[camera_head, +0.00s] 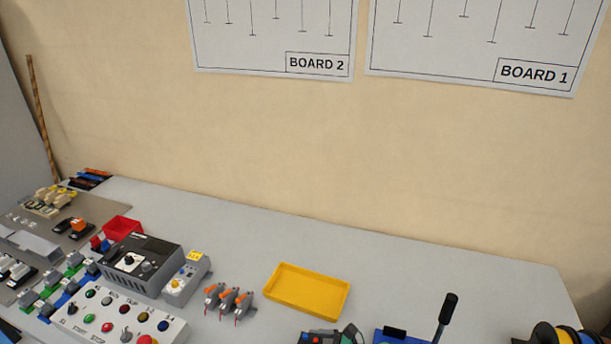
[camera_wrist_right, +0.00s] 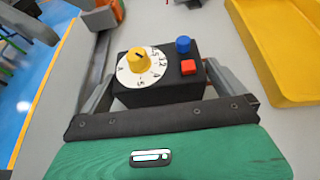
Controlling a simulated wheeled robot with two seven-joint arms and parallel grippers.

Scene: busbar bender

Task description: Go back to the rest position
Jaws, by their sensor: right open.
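A yellow tray (camera_head: 308,291) lies behind the bender. A black lever (camera_head: 447,308) rises at the right.

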